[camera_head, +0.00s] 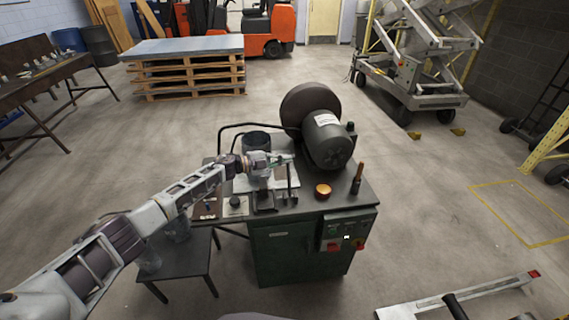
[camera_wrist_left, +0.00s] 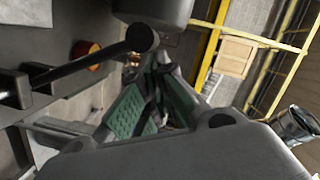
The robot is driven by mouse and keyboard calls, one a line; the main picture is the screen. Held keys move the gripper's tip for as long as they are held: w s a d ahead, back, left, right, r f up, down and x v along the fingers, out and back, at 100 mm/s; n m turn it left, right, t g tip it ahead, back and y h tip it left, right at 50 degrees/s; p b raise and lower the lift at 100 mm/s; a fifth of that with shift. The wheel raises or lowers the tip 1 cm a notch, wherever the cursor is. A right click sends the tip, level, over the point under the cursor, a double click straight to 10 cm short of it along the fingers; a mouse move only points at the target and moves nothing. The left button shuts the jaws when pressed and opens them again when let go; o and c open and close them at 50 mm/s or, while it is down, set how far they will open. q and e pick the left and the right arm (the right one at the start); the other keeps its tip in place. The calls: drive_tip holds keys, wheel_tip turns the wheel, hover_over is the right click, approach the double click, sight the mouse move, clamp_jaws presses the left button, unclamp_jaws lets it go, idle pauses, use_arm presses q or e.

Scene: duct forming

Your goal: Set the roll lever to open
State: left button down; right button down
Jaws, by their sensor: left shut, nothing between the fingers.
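The forming machine (camera_head: 300,245) is a green cabinet with a grey top and a large dark drum and motor. A dark lever with a round knob (camera_wrist_left: 142,38) shows in the left wrist view, its rod running left to a bracket on the machine. A thin upright lever (camera_head: 291,180) stands by the gripper in the head view; I cannot tell its setting. My left gripper (camera_head: 289,160) is above the machine top, shut and empty. In the left wrist view its green-padded fingers (camera_wrist_left: 160,62) meet just beside the knob, and contact is unclear. My right gripper is out of view.
An orange button (camera_head: 323,190) and a wooden-handled stick (camera_head: 358,178) are on the right of the machine top. A dark cylinder (camera_head: 256,143) stands behind my gripper. A small dark table (camera_head: 185,262) is at the left. Open floor lies right of the machine.

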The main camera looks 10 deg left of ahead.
use_arm(q)
drive_tip(key=shift+w+a, duration=0.1)
drive_tip(key=shift+w, duration=0.05)
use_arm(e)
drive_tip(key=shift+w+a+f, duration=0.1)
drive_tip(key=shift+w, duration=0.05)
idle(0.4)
use_arm(q)
drive_tip(key=shift+r, duration=0.1)
